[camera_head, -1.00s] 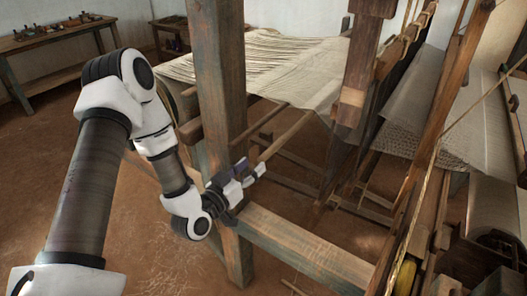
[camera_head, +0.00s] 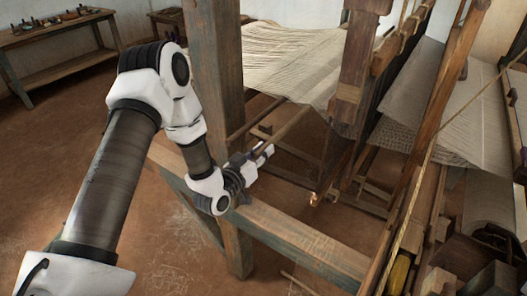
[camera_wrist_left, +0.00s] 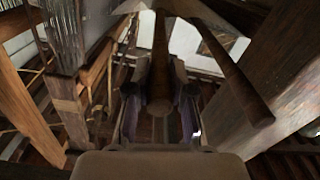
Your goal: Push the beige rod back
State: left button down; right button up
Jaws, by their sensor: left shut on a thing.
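The beige rod (camera_head: 291,123) runs from under the pale warp sheet toward my left gripper in the head view. My left gripper (camera_head: 264,152) is beside the thick upright loom post, just above the low side beam. In the left wrist view, the beige rod (camera_wrist_left: 160,60) points into the space between the two fingers of my left gripper (camera_wrist_left: 159,95), its round near end low between them. The gripper is shut on this rod. The rod's far end is hidden under the cloth in the head view. My right gripper is out of view.
The loom post (camera_head: 214,70) stands close to my arm. The side beam (camera_head: 295,238) runs below the gripper. A second, darker rod (camera_wrist_left: 232,72) lies right of the beige one in the wrist view. A workbench (camera_head: 60,48) stands at the back left.

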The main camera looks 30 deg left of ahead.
pick_arm(q)
jog(key=a, duration=0.5)
jog(key=shift+w+a+r, duration=0.1)
jog(key=shift+w+a, duration=0.05)
jog(key=shift+w, duration=0.1)
jog(key=c, duration=1)
grip_release()
jog(key=shift+a, duration=0.2)
jog(key=shift+d, duration=0.15)
